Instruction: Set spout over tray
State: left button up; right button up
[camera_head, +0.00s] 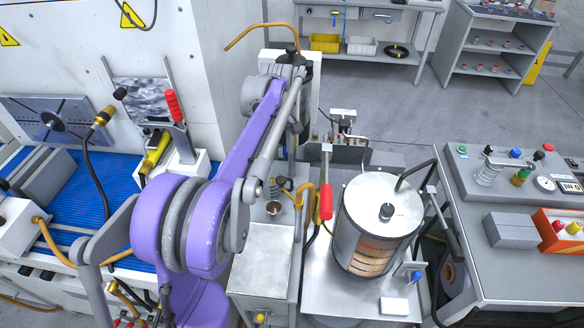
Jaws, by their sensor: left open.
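My left arm, purple and grey, rises from the lower left. My left gripper (292,62) is at its far end, small and partly hidden by the wrist, with its jaws open; I see nothing held. A copper-coloured curved pipe (262,27) shows just beyond it, its free end pointing left. A black bent tube (415,168) stands at the right of a steel cylinder (385,196). I cannot tell which of these is the spout. A flat metal tray-like surface (325,282) lies under the cylinder. My right gripper is not in view.
A red-handled clamp (326,200) stands left of the cylinder. A grey box (262,255) stands near my arm. A blue conveyor (100,180) and white machine are at left. A control bench (520,265) is at right. Grey floor behind is open before a shelf.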

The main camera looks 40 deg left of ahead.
aim_at(281, 179)
pick_arm(q)
notch_tip(281, 179, down, 10)
jog(key=shift+s+f, duration=0.15)
jog(key=shift+f, duration=0.1)
dwell(0.3)
grip_shut()
dwell(1.3)
